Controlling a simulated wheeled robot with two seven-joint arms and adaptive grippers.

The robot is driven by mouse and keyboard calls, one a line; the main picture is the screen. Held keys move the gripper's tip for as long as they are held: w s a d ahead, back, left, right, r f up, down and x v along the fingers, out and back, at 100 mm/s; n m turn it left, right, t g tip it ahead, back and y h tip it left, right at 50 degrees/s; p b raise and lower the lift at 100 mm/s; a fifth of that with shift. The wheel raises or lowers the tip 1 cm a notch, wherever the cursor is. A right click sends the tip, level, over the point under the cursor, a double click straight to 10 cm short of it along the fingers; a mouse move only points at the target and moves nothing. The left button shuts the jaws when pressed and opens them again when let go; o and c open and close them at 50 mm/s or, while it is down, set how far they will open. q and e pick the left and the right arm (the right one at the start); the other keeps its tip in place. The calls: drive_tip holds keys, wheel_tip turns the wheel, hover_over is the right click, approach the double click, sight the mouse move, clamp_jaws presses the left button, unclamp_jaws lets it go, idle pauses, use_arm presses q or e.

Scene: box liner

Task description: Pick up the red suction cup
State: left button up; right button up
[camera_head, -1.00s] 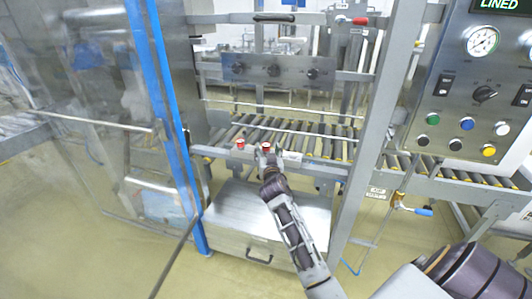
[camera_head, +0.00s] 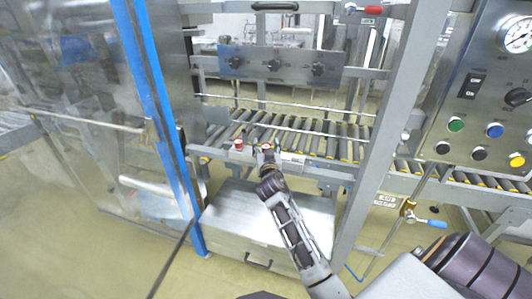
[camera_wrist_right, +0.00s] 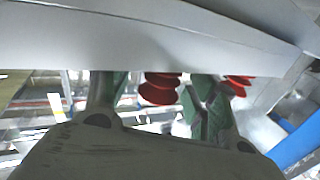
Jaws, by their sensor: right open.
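Two red suction cups sit side by side along the front rail of the machine. In the head view the left one (camera_head: 239,144) is free of my gripper, and the other one (camera_head: 267,146) is at my right gripper (camera_head: 266,152). In the right wrist view the ribbed red cup (camera_wrist_right: 159,88) hangs below a grey bar, between the two green-tinted fingers of the open right gripper (camera_wrist_right: 155,105). Whether either finger touches it cannot be told. The second red cup (camera_wrist_right: 238,84) is partly hidden behind the right finger. My left gripper is not in view.
A roller conveyor (camera_head: 318,138) runs behind the rail. A metal box with a handle (camera_head: 258,262) stands below. A grey post (camera_head: 383,140) and a control panel (camera_head: 488,112) are to the right, and a blue-edged clear door (camera_head: 155,110) is to the left.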

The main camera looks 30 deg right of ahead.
sight(266, 146)
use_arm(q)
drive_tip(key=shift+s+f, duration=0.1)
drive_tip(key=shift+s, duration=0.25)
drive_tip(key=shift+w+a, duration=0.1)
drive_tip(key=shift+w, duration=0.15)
use_arm(e)
drive_tip(key=c, duration=1.1)
drive_tip(key=shift+r, duration=0.15)
drive_tip(key=shift+c, duration=0.2)
